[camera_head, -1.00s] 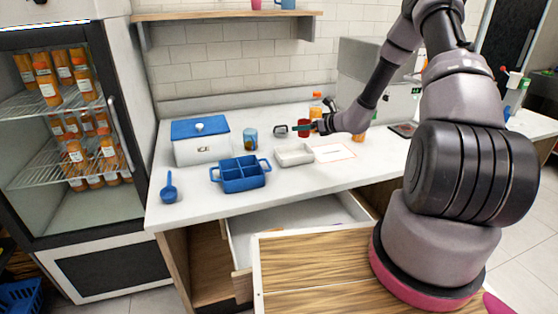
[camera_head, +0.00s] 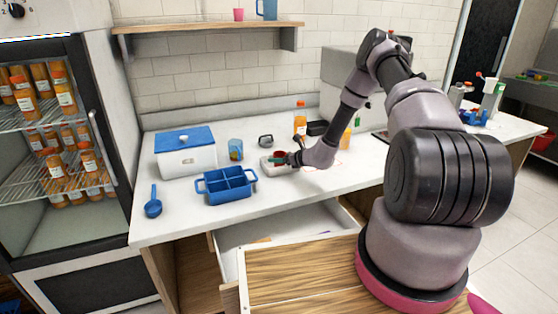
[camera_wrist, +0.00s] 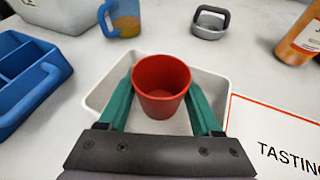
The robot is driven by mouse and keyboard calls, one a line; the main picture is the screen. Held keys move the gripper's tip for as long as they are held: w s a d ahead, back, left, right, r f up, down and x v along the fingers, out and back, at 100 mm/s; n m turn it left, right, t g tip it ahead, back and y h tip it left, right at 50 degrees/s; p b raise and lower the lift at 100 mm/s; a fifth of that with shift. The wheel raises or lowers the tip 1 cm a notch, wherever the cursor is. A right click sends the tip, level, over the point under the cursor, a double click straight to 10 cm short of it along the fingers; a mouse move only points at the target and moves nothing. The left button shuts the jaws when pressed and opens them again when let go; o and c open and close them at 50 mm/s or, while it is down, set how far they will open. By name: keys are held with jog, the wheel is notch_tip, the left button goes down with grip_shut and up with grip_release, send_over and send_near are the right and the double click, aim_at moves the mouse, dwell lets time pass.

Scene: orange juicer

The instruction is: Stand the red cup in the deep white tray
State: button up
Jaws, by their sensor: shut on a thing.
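The red cup (camera_wrist: 161,82) is upright between the green fingers of my gripper (camera_wrist: 160,92), which is shut on it, in the wrist view. In that view the cup is over the inside of the deep white tray (camera_wrist: 97,97); I cannot tell whether its base touches the tray floor. In the head view my gripper (camera_head: 281,157) is at the white tray (camera_head: 268,169) on the counter. The cup shows there only as a small red patch (camera_head: 279,153), mostly hidden by the gripper.
A blue divided caddy (camera_head: 229,197) stands left of the tray. A printed card (camera_wrist: 270,140) lies right of the tray. An open drawer (camera_head: 290,232) is below the counter.

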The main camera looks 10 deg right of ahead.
jog(key=shift+f, duration=0.2)
jog(key=shift+f, duration=0.15)
jog(key=o, duration=1.3)
